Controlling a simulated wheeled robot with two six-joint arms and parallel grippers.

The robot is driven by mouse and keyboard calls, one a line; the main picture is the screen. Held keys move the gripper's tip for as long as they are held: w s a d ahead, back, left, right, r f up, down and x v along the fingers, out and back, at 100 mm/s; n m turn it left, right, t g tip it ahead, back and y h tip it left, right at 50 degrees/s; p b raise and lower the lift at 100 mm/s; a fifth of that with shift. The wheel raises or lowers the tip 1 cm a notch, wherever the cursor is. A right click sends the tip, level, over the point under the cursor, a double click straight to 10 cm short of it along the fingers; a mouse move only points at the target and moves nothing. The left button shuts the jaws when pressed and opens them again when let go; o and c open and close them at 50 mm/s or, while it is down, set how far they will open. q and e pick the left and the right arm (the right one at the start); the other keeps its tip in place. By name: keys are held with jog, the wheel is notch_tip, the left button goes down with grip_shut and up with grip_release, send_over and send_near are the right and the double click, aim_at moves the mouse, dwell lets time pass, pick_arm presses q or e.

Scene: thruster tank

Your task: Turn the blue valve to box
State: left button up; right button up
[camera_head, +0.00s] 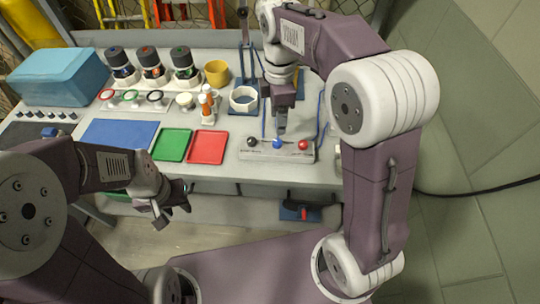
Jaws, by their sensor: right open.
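The blue valve (278,144) is a small round blue knob in the middle of a pale valve panel (265,156) at the front edge of the bench. A black knob (252,142) sits to its left and a red knob (303,145) to its right. My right gripper (281,129) points down just behind and above the blue valve, open; I cannot tell whether it touches the knob. The markings on the panel are too small to read. My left gripper (173,214) hangs in front of the bench, fingers apart and empty.
A blue box (58,77) is at the back left. Blue cables run beside the panel.

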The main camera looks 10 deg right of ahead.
aim_at(277, 141)
jog(key=shift+w+d, duration=0.2)
jog(key=shift+d, duration=0.15)
jog(key=shift+s+a+f, duration=0.1)
jog(key=shift+s+f, duration=0.1)
jog(key=shift+f, duration=0.1)
jog(key=f, duration=0.2)
jog(key=a+f+b, duration=0.1)
jog(key=shift+s+f, duration=0.15)
jog(key=shift+s, duration=0.2)
jog(key=f, duration=0.3)
jog(key=f+b, duration=0.1)
jog(key=shift+w+d+f, duration=0.15)
jog(key=shift+w+d, duration=0.15)
jog(key=shift+s+a+f, duration=0.1)
jog(key=shift+f, duration=0.1)
grip_shut()
